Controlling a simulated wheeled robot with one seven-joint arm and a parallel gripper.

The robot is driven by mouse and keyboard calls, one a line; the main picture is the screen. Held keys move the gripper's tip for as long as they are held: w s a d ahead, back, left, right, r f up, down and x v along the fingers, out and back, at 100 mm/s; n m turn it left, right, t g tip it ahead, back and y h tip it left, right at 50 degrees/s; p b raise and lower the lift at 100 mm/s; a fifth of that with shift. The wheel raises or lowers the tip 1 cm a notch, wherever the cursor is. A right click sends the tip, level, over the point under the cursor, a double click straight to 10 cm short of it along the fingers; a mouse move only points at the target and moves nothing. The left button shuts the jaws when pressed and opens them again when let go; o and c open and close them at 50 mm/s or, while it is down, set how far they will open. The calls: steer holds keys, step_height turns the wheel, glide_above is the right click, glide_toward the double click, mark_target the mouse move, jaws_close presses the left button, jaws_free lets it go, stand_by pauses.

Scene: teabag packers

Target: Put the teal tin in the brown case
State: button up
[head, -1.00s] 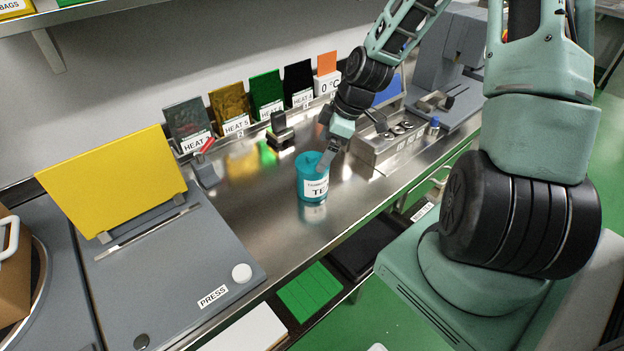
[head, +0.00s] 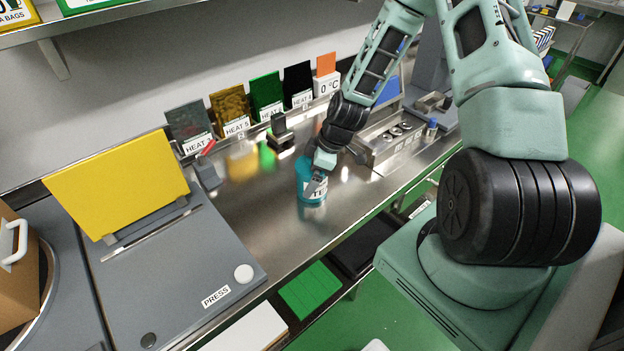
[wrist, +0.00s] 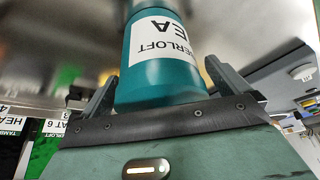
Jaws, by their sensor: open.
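The teal tin (head: 303,177) with a white label stands upright on the steel counter in the head view. It fills the middle of the wrist view (wrist: 165,80). My gripper (head: 314,187) is down at the tin. Its two fingers are open, one on each side of the tin, with a gap showing at least on the right finger in the wrist view. The hand and fingers hide part of the tin in the head view. A brown case (head: 14,275) with a white handle is cut off at the far left edge of the head view.
A grey press (head: 180,275) with a raised yellow panel (head: 115,185) lies between the tin and the brown case. Coloured upright plates (head: 265,92) line the wall. The counter around the tin is mostly clear.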

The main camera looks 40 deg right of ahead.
steer(key=c, duration=1.1)
steer(key=shift+r, duration=0.1)
